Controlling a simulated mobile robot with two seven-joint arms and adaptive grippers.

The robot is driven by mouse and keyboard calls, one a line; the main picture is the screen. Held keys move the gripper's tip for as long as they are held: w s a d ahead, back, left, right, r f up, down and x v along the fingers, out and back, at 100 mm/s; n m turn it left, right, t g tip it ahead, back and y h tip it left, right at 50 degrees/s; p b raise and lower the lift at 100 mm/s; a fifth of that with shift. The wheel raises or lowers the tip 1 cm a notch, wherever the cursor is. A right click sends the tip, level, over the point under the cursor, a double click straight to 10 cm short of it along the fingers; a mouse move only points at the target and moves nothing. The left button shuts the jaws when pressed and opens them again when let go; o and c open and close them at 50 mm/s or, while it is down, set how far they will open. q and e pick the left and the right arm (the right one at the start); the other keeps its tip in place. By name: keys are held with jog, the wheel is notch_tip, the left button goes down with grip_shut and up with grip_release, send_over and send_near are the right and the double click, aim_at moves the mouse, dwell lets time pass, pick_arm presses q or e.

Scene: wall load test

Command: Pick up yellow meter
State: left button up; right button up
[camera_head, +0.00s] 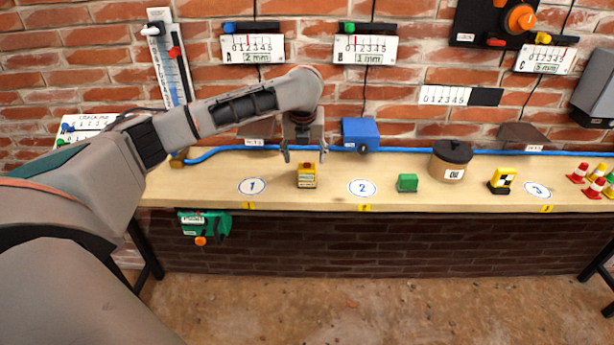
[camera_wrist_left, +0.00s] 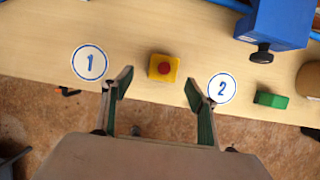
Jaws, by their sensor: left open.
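The yellow meter (camera_head: 307,176) is a small yellow block with a red knob on top and a pale striped front. It stands on the wooden bench between the round labels 1 and 2. In the left wrist view the yellow meter (camera_wrist_left: 163,67) shows from above, beyond the fingertips and between their lines. My left gripper (camera_head: 304,156) is open and empty just above the meter, apart from it. Its spread fingers (camera_wrist_left: 158,84) also show in the left wrist view. My right gripper is in neither view.
On the bench (camera_head: 220,170) stand a blue box (camera_head: 360,134), a green block (camera_head: 407,183), a lidded round pot (camera_head: 450,161), a yellow-black block (camera_head: 502,181) and small cones (camera_head: 594,187). A blue hose (camera_head: 400,151) runs along the back by the brick wall.

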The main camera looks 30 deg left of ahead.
aim_at(307, 165)
pick_arm(q)
jog(key=x, duration=0.4)
jog(key=b+x, duration=0.1)
jog(key=x, duration=0.1)
jog(key=shift+w+d+f, duration=0.1)
jog(key=shift+w+f, duration=0.15)
jog(key=shift+w, duration=0.2)
jog(key=shift+r, duration=0.1)
jog(key=c, duration=1.4)
